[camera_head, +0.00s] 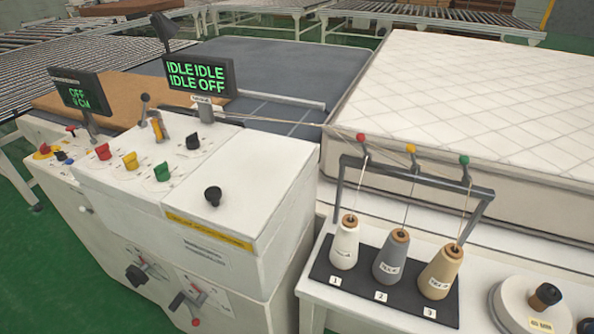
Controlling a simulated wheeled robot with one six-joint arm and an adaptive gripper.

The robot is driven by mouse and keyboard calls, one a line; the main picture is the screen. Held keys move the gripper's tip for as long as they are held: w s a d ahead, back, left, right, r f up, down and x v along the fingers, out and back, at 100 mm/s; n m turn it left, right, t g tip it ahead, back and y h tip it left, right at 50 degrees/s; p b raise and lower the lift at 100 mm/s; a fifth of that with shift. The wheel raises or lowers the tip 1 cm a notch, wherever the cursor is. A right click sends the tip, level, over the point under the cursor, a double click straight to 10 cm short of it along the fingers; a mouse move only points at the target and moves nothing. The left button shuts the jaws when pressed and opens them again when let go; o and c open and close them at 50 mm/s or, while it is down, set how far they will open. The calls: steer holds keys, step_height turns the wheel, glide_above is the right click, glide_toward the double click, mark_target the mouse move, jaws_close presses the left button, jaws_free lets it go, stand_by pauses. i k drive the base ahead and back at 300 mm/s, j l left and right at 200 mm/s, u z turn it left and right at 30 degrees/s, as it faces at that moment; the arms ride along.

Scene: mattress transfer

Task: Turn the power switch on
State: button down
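A white control console (270,190) stands at the left. Its top carries a red knob (103,151), a yellow knob (130,161), a green knob (162,172) and black knobs (193,141). A black rotary handle (136,274) and a second dark handle with red parts (190,301) are on its lower front panel. Which control is the power switch cannot be told; labels are too small to read. A larger screen (199,78) reads "IDLE IDLE IDLE OFF" in green. A smaller screen (80,94) shows "OFF" above a CM reading. My gripper is not in view.
A white quilted mattress (470,90) lies at the back right. Three thread cones, white (344,245), grey (390,260) and tan (440,275), stand under a wire frame on a white table right of the console. Roller conveyors (60,75) are behind. Green floor shows at lower left.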

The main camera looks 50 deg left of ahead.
mark_target(45, 150)
steer(key=i+j+u, duration=0.1)
steer(key=u, duration=0.2)
steer(key=i+j+u, duration=0.15)
steer(key=u, duration=0.15)
steer(key=k+j+u, duration=0.15)
steer(key=u, duration=1.8)
steer(key=i+j, duration=0.4)
steer(key=j, duration=0.2)
steer(key=i+j+u, duration=0.15)
steer(key=i+j, duration=0.3)
steer(key=j, duration=0.2)
steer(key=i+j, duration=0.4)
steer(key=j, duration=0.15)
steer(key=i, duration=0.35)
steer(key=u, duration=0.05)
